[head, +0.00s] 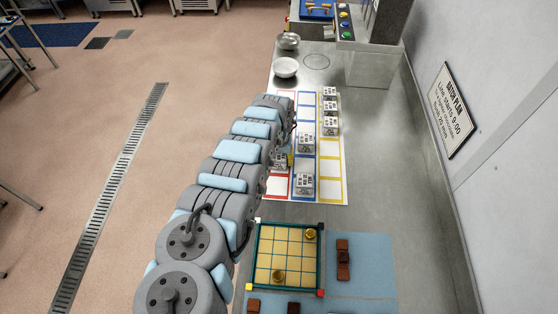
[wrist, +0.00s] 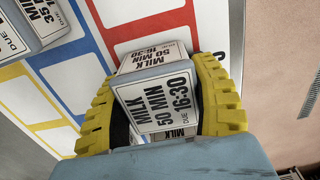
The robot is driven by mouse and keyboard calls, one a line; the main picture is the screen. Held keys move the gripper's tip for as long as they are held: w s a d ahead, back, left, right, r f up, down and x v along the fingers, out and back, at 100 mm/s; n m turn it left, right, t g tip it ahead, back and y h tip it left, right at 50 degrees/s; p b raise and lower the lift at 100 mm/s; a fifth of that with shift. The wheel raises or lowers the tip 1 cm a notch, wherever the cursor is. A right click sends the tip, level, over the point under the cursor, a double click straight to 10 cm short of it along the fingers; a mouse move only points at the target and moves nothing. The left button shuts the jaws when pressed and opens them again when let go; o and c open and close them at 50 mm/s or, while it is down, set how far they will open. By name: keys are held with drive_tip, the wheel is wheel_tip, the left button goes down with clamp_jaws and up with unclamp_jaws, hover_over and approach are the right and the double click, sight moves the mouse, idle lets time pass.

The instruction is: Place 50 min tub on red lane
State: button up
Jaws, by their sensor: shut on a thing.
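In the wrist view, my gripper (wrist: 158,112) has its yellow fingers shut on the 50 min tub (wrist: 155,98), a grey block with white labels reading MILK 50 MIN 16:30. The tub is over the red lane (wrist: 150,36); I cannot tell whether it touches the surface. The blue lane (wrist: 78,68) and yellow lane (wrist: 20,82) lie to its left. In the head view, the red lane (head: 278,187) is left of the blue and yellow lanes. My arm hides most of the gripper there; a tub (head: 281,161), probably the held one, shows beside the arm.
Other labelled tubs stand in the blue lane (head: 304,184) and the yellow lane (head: 330,126). Two metal bowls (head: 285,67) stand beyond the lanes. A gridded tray (head: 288,254) and a blue mat (head: 373,265) with brown pieces lie nearer. The wall bounds the right.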

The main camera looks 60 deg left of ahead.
sight(280, 155)
drive_tip(key=shift+f, duration=0.2)
drive_tip(key=o, duration=1.2)
drive_tip(key=shift+o, duration=0.2)
drive_tip(key=shift+r, duration=0.1)
drive_tip(key=shift+r, duration=6.15)
drive_tip(key=shift+w+f, duration=0.1)
